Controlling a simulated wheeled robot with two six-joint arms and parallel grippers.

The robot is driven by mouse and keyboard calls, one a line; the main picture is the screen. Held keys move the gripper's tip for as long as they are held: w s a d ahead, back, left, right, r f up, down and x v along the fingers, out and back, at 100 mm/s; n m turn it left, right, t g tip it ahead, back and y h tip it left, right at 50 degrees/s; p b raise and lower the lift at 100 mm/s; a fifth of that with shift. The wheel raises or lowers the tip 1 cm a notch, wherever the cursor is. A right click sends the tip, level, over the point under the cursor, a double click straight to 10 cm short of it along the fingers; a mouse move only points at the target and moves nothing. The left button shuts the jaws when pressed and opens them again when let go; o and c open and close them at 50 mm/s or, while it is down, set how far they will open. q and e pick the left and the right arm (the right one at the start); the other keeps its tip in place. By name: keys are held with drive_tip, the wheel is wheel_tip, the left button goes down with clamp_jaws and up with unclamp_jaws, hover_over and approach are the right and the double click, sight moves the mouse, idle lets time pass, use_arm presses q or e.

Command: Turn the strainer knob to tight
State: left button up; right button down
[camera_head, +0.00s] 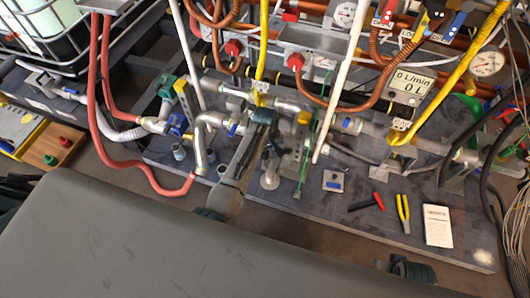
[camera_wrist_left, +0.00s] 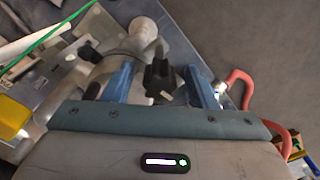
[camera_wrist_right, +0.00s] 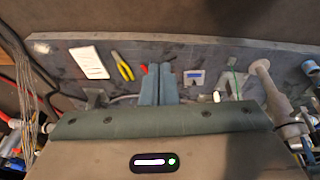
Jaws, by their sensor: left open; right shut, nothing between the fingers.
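A black lobed knob (camera_wrist_left: 160,78) sits between the two blue fingers of my left gripper (camera_wrist_left: 160,88) in the left wrist view. The fingers are apart, with visible gaps to the knob on both sides. A pale strainer body with a rounded end (camera_wrist_left: 145,30) lies just beyond it. A second black knob (camera_wrist_left: 90,55) shows left of the left finger. In the head view my left gripper (camera_head: 268,138) is over the pipework, and the pale rounded end (camera_head: 270,180) points down below it. Tight markings cannot be made out. My right gripper (camera_wrist_right: 158,82) is shut and empty.
A white card (camera_head: 438,226), yellow pliers (camera_head: 403,212) and a red-handled tool (camera_head: 378,201) lie on the grey panel. A red hose (camera_head: 125,160) loops at left.

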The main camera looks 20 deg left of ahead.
use_arm(q)
drive_tip(key=c, duration=1)
